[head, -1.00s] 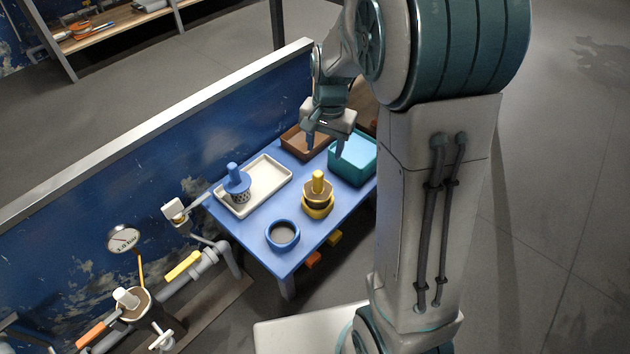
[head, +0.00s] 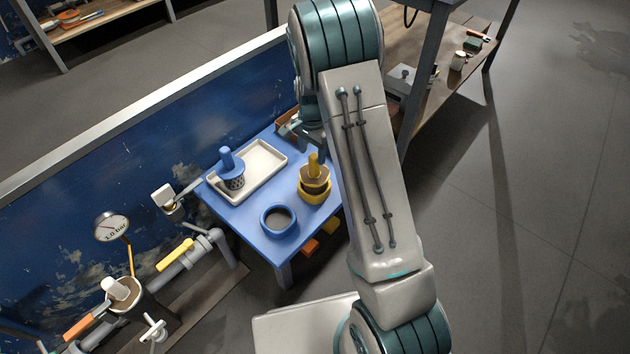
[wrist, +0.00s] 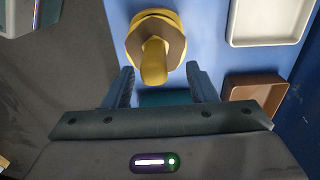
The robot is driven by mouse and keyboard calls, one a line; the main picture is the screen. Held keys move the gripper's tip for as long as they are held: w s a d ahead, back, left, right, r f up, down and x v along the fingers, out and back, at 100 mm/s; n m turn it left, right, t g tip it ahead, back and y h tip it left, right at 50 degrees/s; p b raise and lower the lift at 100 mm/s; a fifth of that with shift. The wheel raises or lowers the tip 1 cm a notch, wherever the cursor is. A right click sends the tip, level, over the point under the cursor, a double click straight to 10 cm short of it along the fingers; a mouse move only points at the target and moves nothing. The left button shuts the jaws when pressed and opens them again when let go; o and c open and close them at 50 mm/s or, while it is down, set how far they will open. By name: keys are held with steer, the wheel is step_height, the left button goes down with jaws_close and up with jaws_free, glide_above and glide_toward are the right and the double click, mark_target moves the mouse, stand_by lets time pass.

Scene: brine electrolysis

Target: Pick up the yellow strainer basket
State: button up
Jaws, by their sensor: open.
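The yellow strainer basket (head: 314,162) has an upright yellow handle and a brownish disc. It sits in a yellow holder (head: 312,196) on the blue table. In the wrist view the basket's yellow handle (wrist: 154,62) shows just ahead of the fingers, with its near end between the fingertips in the picture. My gripper (wrist: 160,70) is open and empty; the height between it and the handle is hard to tell. In the head view the gripper is mostly hidden behind my arm, with a part showing at the far side of the table.
A blue strainer (head: 230,168) stands in a white tray (head: 270,151) at the table's left. A blue ring-shaped cup (head: 279,222) is at the near edge. A brown tray (wrist: 255,90) and a teal bin (wrist: 165,98) lie by the fingers in the wrist view.

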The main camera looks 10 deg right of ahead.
mark_target(314, 164)
steer(key=f+b, duration=0.1)
steer(key=f, duration=0.1)
steer(key=f+b, duration=0.1)
steer(key=f, duration=0.1)
steer(key=f+b, duration=0.1)
steer(key=shift+s+d+f, duration=0.15)
steer(key=shift+d+f, duration=0.1)
steer(key=shift+f, duration=0.15)
steer(key=shift+r, duration=0.1)
jaws_close()
